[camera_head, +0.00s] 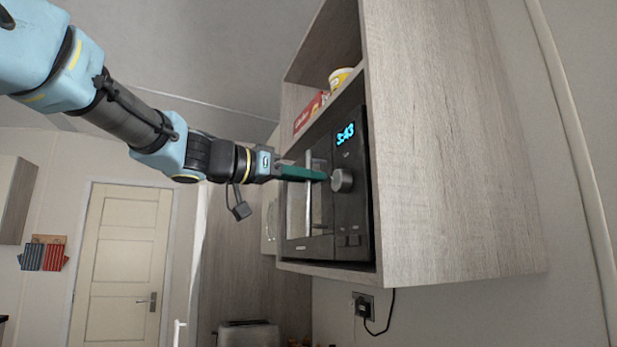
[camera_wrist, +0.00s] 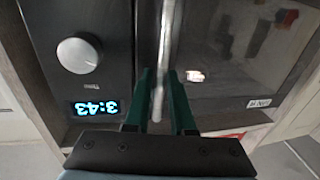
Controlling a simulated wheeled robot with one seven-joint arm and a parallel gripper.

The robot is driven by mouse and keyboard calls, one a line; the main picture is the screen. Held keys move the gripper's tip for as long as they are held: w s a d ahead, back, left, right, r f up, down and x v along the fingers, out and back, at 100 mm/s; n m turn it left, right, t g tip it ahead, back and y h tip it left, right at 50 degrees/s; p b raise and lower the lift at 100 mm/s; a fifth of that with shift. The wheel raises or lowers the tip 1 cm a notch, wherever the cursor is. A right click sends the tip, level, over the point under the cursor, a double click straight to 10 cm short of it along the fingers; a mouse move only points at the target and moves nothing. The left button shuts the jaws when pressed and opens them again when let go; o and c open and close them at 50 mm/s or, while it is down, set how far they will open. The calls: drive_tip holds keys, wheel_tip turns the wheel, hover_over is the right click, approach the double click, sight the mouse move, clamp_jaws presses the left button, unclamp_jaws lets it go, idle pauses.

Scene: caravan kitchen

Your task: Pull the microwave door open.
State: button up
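The black microwave (camera_head: 350,205) sits in a wooden wall cabinet, with its door (camera_head: 296,222) shut. In the wrist view the glossy dark door (camera_wrist: 225,85) fills the right side. The silver bar handle (camera_head: 309,212) runs along the door's edge beside the control panel. My gripper (camera_head: 318,174) is at the handle, with its green fingers pointing at the microwave front. In the wrist view my gripper (camera_wrist: 160,78) has its fingers apart, one on each side of the handle (camera_wrist: 165,35). Thin gaps seem to show between fingers and bar, so it looks open around the handle.
A round knob (camera_head: 342,180) and a lit 3:43 display (camera_head: 345,134) are close beside the fingers. A red box (camera_head: 308,112) and a yellow tub (camera_head: 340,76) stand on the shelf above. The cabinet side (camera_head: 450,150) bounds the right. A toaster (camera_head: 247,334) is below.

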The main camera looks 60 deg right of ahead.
clamp_jaws()
idle(1.0)
